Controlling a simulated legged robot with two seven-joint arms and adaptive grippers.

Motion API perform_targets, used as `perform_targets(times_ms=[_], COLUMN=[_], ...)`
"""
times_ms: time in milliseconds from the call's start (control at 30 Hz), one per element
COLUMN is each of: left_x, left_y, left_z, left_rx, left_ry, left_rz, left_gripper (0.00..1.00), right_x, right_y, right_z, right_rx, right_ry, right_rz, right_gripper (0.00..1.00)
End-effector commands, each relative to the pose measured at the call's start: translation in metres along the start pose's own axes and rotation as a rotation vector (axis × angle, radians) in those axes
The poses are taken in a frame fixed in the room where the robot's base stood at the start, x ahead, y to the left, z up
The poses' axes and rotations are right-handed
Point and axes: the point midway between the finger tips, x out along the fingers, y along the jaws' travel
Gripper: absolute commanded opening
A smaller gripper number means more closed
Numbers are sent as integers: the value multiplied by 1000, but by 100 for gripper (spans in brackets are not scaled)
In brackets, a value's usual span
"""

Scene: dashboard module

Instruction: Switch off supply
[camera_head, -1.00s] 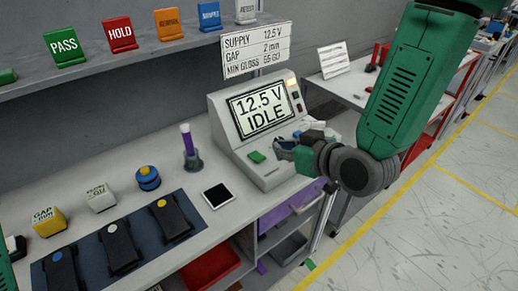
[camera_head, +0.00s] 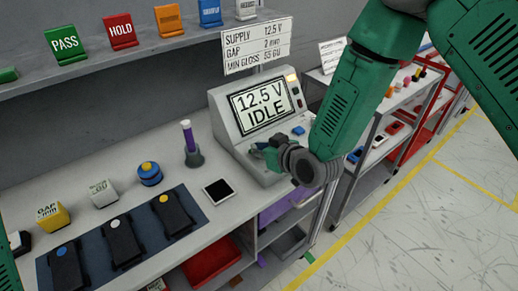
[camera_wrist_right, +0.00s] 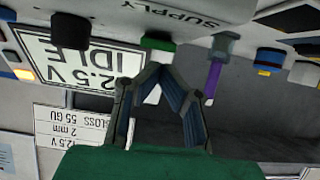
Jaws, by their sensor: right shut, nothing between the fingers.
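The grey supply console (camera_head: 222,118) stands on the bench, and its screen (camera_head: 264,107) reads "12.5 V IDLE". In the right wrist view, which is upside down, the screen (camera_wrist_right: 75,62) and a "SUPPLY" label (camera_wrist_right: 183,20) show. A green switch (camera_wrist_right: 158,43) sits on the console just beyond my fingertips there; whether they touch it I cannot tell. My right gripper (camera_head: 256,150) is shut and empty over the console's front ledge, and largely hides the switch in the head view. Its fingertips (camera_wrist_right: 163,70) meet in the wrist view. My left gripper is out of view.
A blue button (camera_head: 298,130) is on the console's right side. A dark mat (camera_head: 92,246) holds black modules. A sign (camera_head: 256,46) stands behind.

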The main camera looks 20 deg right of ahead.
Motion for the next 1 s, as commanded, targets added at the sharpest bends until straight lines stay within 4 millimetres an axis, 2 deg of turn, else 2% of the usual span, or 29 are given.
perform_targets(times_ms=[133, 500, 567, 733, 800, 1000], left_x=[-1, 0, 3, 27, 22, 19], left_y=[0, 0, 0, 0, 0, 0], left_z=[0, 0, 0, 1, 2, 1], left_rx=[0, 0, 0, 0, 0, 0], left_ry=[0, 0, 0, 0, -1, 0], left_rz=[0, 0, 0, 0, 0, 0], left_gripper=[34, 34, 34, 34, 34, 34], right_x=[2, 2, 3, 6, 4, 4], right_y=[1, 0, 0, 1, 1, 0], right_z=[9, 11, 13, 26, 20, 20], right_rx=[0, -1, -1, 0, -1, -1], right_ry=[1, 2, 10, 84, 85, 80], right_rz=[0, 0, 0, 1, 0, 0], right_gripper=[0, 0, 0, 0, 0, 0])
